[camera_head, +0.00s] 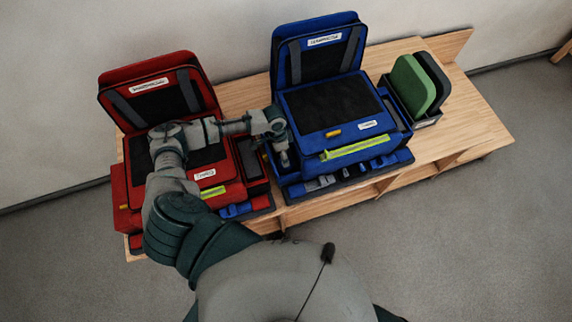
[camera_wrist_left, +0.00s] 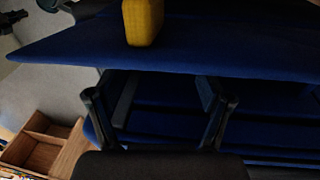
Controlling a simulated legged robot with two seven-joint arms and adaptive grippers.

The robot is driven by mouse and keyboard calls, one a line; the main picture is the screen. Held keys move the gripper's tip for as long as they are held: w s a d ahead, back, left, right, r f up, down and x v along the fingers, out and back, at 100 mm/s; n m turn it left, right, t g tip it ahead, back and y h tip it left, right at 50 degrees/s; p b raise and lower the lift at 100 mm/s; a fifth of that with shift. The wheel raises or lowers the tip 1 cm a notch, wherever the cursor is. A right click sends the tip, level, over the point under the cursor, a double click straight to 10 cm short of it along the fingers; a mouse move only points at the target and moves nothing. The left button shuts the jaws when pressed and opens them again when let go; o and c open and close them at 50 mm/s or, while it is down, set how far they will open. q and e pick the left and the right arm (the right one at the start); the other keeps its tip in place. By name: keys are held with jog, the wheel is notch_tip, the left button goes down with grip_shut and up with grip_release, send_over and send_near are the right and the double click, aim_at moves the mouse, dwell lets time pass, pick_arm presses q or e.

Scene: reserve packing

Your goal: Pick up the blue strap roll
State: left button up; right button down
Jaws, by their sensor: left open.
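My left gripper (camera_head: 284,158) points down at the left edge of the blue case (camera_head: 325,110). In the left wrist view the two fingers of my left gripper (camera_wrist_left: 163,108) stand apart, with dark blue fabric surfaces behind and between them. I see no object clearly held. A small blue item (camera_head: 236,210) lies in front of the red case. Another blue item (camera_head: 380,162) lies in the strip before the blue case. Both are too small to identify surely as the strap roll. My right gripper is out of view.
The open red case (camera_head: 128,200) stands left under my left arm. A yellow block (camera_wrist_left: 143,20) is on the blue case in the left wrist view. A dark holder with a green pad (camera_head: 412,84) stands right. The wooden bench (camera_head: 470,120) is bare at its right end.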

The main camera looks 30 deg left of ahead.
aim_at(279, 164)
pick_arm(q)
notch_tip(279, 164, down, 5)
jog(key=shift+s+d+r, duration=0.1)
jog(key=shift+s+d, duration=0.05)
jog(key=shift+f, duration=0.25)
jog(key=shift+d, duration=0.15)
jog(key=shift+d+r, duration=0.1)
jog(key=c, duration=0.9)
jog(key=shift+c, duration=0.8)
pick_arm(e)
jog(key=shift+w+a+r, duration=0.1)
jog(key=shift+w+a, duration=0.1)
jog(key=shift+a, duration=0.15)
